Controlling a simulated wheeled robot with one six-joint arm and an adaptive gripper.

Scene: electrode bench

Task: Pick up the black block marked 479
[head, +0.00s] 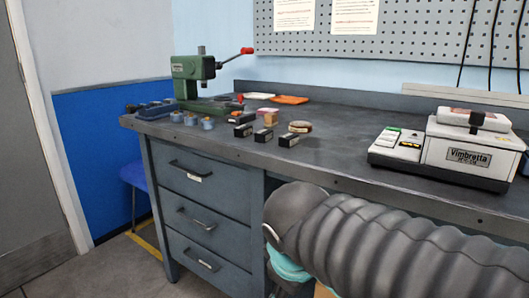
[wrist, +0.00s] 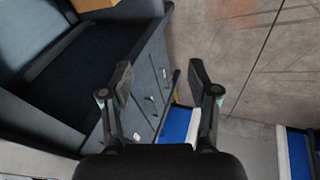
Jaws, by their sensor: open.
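Three small black blocks stand near the front edge of the bench in the head view: a left one (head: 243,131), a middle one (head: 263,135) and a right one (head: 289,140). Each has a pale label on its front, too small to read, so I cannot tell which is marked 479. My gripper (wrist: 160,74) shows in the wrist view, its two fingers spread apart with nothing between them. It faces the floor and the drawer fronts, away from the blocks. No block shows in the wrist view.
The bench top (head: 335,152) is clear right of the blocks. A green press (head: 188,78) and small grey-blue cups (head: 208,123) stand left. A round brown-topped item (head: 300,127) sits behind the right block. A white Vimbretta machine (head: 470,150) stands right. Drawers (head: 205,190) lie below.

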